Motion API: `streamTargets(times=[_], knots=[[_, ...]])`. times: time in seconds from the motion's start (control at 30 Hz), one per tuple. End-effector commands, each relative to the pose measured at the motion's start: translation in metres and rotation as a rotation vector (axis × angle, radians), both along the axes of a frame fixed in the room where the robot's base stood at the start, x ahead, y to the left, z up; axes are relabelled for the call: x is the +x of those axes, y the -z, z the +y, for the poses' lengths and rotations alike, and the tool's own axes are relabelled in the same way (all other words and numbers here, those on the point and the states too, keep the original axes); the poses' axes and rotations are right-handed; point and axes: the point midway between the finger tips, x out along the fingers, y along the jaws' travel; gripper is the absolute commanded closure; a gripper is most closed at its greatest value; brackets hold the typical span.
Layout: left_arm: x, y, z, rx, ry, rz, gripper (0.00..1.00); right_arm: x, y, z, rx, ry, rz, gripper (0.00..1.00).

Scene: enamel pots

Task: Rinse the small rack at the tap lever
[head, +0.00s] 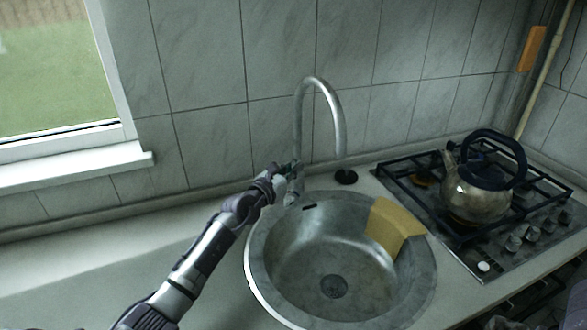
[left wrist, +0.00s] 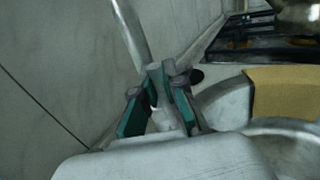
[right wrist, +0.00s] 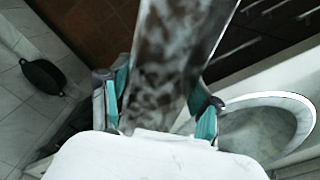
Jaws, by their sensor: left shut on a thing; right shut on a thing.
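The curved metal tap (head: 338,118) stands behind the round sink (head: 258,262). My left gripper (head: 286,172) is at the tap's base, left of the spout. In the left wrist view its teal fingers (left wrist: 160,100) are closed around the grey tap lever (left wrist: 155,80). No stream of water shows below the spout. In the right wrist view my right gripper (right wrist: 162,92) is shut on a mottled grey metal piece, which I take as the small rack (right wrist: 172,55). Its far end is cut off by the frame. The head view does not clearly show the right gripper or the rack.
A yellow cloth (head: 391,226) hangs over the sink's right rim. A kettle (head: 478,190) stands on the gas hob (head: 455,222) at the right. The worktop left of the sink (head: 110,255) is clear. A black pan (right wrist: 44,77) shows in the right wrist view.

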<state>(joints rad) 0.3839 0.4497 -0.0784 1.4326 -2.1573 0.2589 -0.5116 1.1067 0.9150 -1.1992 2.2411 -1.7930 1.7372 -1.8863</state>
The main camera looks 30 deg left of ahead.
Motion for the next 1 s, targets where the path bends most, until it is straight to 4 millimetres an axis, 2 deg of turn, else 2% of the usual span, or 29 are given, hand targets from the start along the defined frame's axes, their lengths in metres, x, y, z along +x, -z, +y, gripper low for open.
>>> streamTargets(times=[0.17,0.5,0.8,0.83,0.97,1.0], knots=[[0.000,0.001,0.000,0.001,0.000,-0.003,1.00,0.000,0.002,0.000,0.000,0.000,0.000,0.78],[-0.010,0.006,-0.002,0.026,0.000,-0.104,1.00,0.000,0.037,0.000,0.000,0.000,-0.001,0.78],[-0.011,0.001,-0.003,0.028,0.000,-0.112,1.00,0.000,0.035,0.000,0.000,0.000,-0.001,0.78],[-0.011,0.001,-0.003,0.028,0.000,-0.112,0.87,0.000,0.035,0.000,0.000,0.000,-0.001,0.78],[-0.011,0.001,-0.003,0.028,0.000,-0.112,0.66,0.000,0.035,0.000,0.000,0.000,-0.001,0.78],[-0.011,0.001,-0.003,0.028,0.000,-0.112,0.64,0.000,0.035,0.000,0.000,0.000,-0.001,0.78]])
